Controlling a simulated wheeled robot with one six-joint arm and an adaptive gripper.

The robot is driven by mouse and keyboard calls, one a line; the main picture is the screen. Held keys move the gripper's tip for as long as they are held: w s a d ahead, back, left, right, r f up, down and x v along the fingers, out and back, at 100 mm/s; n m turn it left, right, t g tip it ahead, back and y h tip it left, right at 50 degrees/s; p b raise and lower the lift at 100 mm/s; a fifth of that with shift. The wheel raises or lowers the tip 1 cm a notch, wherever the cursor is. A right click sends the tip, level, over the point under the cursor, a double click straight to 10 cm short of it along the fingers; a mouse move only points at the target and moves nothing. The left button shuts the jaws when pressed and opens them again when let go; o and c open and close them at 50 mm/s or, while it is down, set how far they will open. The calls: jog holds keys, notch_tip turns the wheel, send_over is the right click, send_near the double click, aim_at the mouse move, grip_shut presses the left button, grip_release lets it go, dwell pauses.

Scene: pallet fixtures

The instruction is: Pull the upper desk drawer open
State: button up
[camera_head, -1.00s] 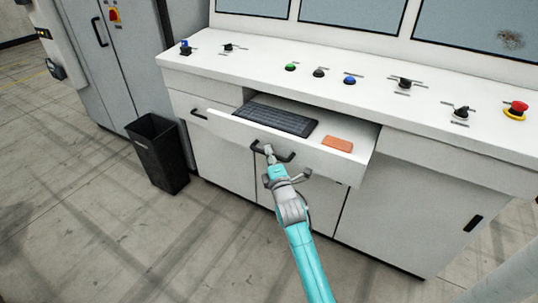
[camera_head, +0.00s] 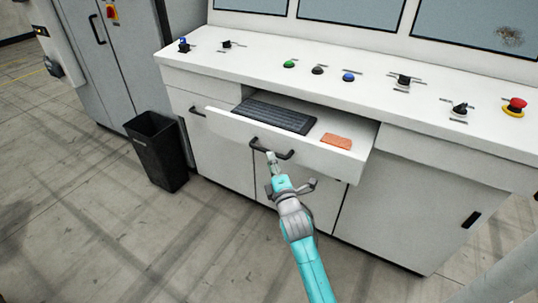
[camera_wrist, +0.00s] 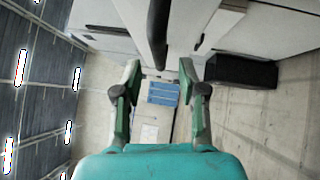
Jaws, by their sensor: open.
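The upper desk drawer (camera_head: 300,143) stands pulled out from the white desk, with a black keyboard (camera_head: 274,117) and an orange item (camera_head: 337,141) inside. Its dark bar handle (camera_head: 271,150) is on the front face. My gripper (camera_head: 272,158) is just in front of and below the handle in the head view. In the wrist view my gripper (camera_wrist: 158,80) has its two fingers spread apart, with nothing between them. The dark handle (camera_wrist: 158,30) shows ahead of the fingertips, apart from them.
The desk top (camera_head: 260,60) carries several buttons and switches. A black bin (camera_head: 157,150) stands on the floor left of the desk, beside a grey cabinet (camera_head: 100,60). The floor in front of the desk is clear.

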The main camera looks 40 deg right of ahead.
jog(key=v, duration=0.7)
dwell(0.5)
jog(key=s+a+f+m+g+y, duration=0.1)
jog(key=s+a+f+m+y, duration=0.2)
jog(key=s+a, duration=0.5)
jog(key=s+a+f+m+y, duration=0.25)
jog(key=s+a+f, duration=0.4)
jog(key=s, duration=0.45)
jog(key=s+a+r+m+g+y, duration=0.1)
jog(key=s+a+r+m, duration=0.1)
jog(key=s, duration=0.8)
jog(key=s+a+r+m+g+y, duration=0.1)
jog(key=s+a+r+m, duration=0.2)
jog(key=s, duration=0.7)
jog(key=a+m, duration=0.2)
jog(key=m, duration=0.2)
jog(key=shift+y, duration=0.35)
